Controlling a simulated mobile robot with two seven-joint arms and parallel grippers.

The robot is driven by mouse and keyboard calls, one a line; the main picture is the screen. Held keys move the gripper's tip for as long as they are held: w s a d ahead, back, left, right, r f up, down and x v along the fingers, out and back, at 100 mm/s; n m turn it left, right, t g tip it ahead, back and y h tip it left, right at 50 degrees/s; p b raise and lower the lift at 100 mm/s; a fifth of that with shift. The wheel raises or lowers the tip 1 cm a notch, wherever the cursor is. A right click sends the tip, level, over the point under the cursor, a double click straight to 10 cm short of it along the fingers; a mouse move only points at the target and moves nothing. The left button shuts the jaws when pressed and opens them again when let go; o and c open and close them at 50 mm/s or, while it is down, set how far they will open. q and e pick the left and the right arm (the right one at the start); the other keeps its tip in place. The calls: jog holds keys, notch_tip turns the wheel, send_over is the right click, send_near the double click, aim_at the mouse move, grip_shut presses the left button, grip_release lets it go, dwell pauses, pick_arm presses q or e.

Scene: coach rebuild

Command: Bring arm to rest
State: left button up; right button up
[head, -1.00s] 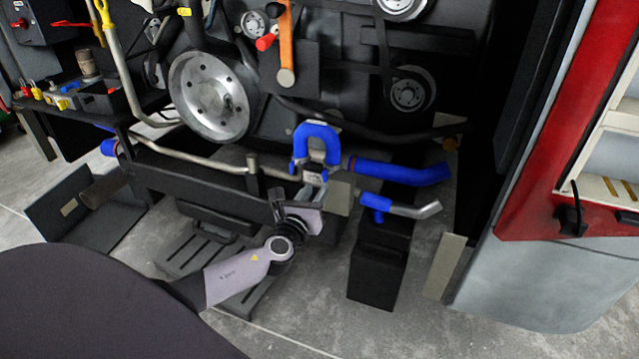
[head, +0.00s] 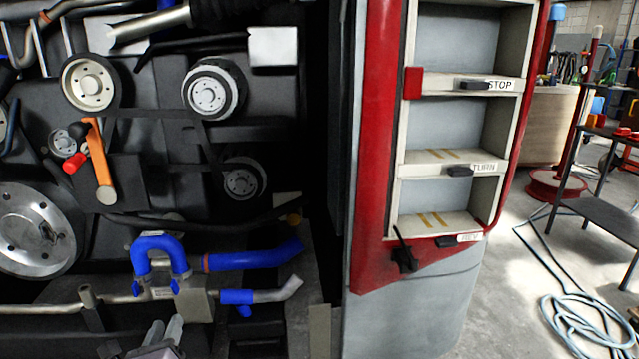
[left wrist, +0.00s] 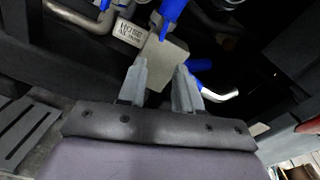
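My left gripper (head: 166,328) shows at the bottom of the head view, below the blue U-shaped hose (head: 160,248) and apart from it. In the left wrist view its two grey fingers (left wrist: 160,85) stand apart with nothing between them, so it is open and empty. Beyond the fingertips is a pale block (left wrist: 162,62) with a labelled metal plate (left wrist: 128,34) beside it. The rest of my left arm is cut off by the lower edge of the head view. My right gripper is in neither view.
The engine's pulleys (head: 212,90) and an orange lever (head: 99,165) are above the gripper. A straight blue hose (head: 252,259) and a short blue hose with a metal end (head: 238,297) are close by. A red-framed shelf panel (head: 372,180) stands right.

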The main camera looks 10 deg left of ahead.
pick_arm(q)
jog(key=s+d+f+n+g+h, duration=0.2)
jog(key=s+d+f+n+g, duration=0.1)
jog(key=s+d+f+n, duration=0.5)
jog(key=s+d+f+n+g+h, duration=0.3)
jog(key=s+d+n, duration=0.2)
jog(key=s+n, duration=0.5)
jog(key=s+d+r+n+h, duration=0.15)
jog(key=s+d+n, duration=0.35)
jog(key=n, duration=0.5)
notch_tip(320, 180, up, 11)
jog(key=s+a+p, duration=0.1)
jog(key=a+p, duration=0.1)
jog(key=p, duration=1.2)
jog(key=shift+m+g, duration=0.3)
jog(key=shift+m, duration=0.1)
jog(key=shift+a, duration=0.1)
jog(key=shift+r, duration=0.1)
